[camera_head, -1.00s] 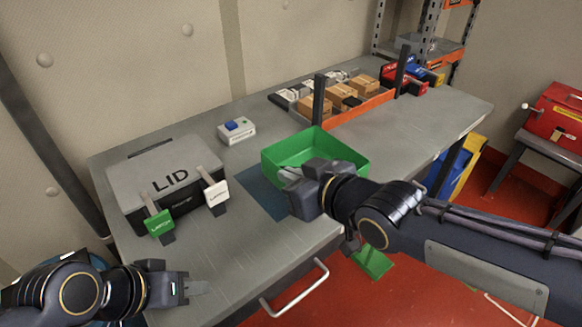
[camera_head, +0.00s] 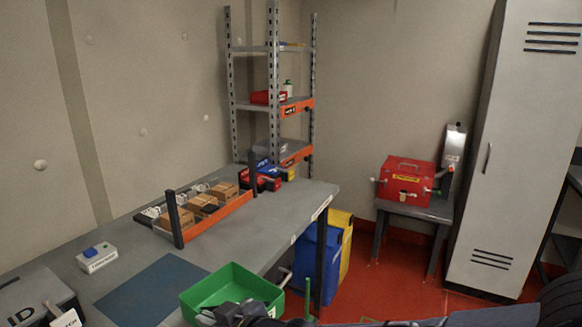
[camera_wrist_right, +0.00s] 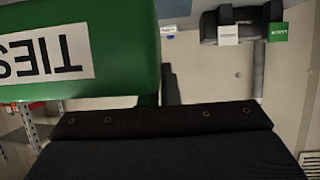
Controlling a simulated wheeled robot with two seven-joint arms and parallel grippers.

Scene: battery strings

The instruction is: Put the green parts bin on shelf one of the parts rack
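The green parts bin (camera_head: 232,287) is upright at the bottom of the head view, by the bench's front edge. My right gripper (camera_head: 238,314) is at its near wall and appears shut on it; the fingertips are partly hidden. In the right wrist view the bin (camera_wrist_right: 120,40) fills the upper left, with a white "TIES" label upside down. The parts rack (camera_head: 273,85) stands behind the far end of the bench, with grey posts and several shelves. Its middle shelf (camera_head: 298,108) has an orange front and holds a red bin. My left gripper is out of view.
An orange-edged tray (camera_head: 222,218) with cartons and two dark posts stands on the bench (camera_head: 275,218). Red and blue bins (camera_head: 262,177) sit near the rack. A blue mat (camera_head: 150,290) is bare. Blue and yellow containers (camera_head: 330,255) stand beside the bench. The red floor (camera_head: 395,275) is open on the right.

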